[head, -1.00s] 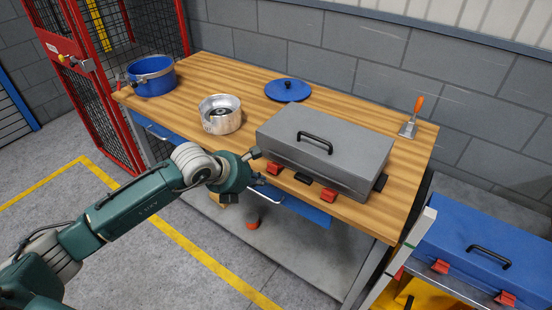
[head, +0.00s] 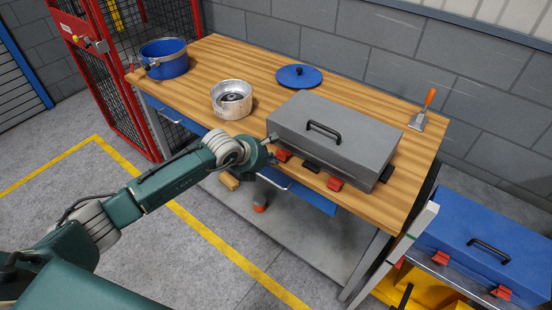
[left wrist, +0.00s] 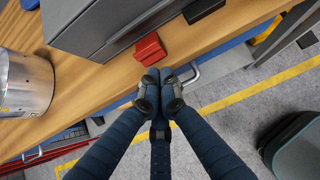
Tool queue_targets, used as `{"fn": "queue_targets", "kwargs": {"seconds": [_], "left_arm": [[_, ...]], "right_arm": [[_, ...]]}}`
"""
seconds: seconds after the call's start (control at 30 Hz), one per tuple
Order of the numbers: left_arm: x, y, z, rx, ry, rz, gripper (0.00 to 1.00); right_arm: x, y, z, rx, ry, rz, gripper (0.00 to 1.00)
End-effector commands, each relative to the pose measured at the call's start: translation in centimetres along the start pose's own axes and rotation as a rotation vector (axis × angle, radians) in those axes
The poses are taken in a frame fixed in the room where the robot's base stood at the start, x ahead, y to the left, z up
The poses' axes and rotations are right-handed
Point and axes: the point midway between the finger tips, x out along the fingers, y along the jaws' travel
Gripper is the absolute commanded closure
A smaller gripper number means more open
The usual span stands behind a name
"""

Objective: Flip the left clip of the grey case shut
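The grey case (head: 335,125) lies closed-lidded on the wooden workbench, its black handle on top. Its left clip (head: 283,155) is red and sticks out low from the front side. In the left wrist view the clip (left wrist: 149,48) juts out over the bench top, away from the case wall. A second red clip (head: 335,184) is further right. My left gripper (head: 272,138) is by the case's front left corner. In the left wrist view its fingertips (left wrist: 158,73) are together and empty, just in front of the left clip; contact cannot be told. My right gripper is out of view.
A metal pot (head: 232,100), a blue pot (head: 164,60), a blue lid (head: 298,77) and an orange-handled scraper (head: 423,110) stand on the bench (head: 215,60). A blue case (head: 480,240) is at the lower right. The bench's front edge is near my gripper.

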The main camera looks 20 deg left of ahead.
Motion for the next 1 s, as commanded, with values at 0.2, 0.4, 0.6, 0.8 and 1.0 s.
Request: {"fn": "queue_targets", "kwargs": {"seconds": [0.2, 0.4, 0.6, 0.8, 1.0], "left_arm": [[2.7, 0.0, 0.1, -0.001, 0.001, 0.000, 1.00], [3.6, 0.0, 0.0, 0.001, -0.001, 0.001, 1.00], [3.6, 0.0, 0.0, 0.001, -0.001, 0.001, 1.00], [3.5, 0.1, 0.1, 0.001, 0.004, 0.001, 1.00], [3.1, 1.1, 0.1, 0.001, 0.045, 0.003, 1.00]], "right_arm": [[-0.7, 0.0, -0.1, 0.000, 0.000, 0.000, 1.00], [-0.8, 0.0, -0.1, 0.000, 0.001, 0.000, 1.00], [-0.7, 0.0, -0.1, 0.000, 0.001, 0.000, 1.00], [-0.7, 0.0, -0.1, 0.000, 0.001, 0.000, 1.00], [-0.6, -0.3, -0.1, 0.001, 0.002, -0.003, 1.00]]}}
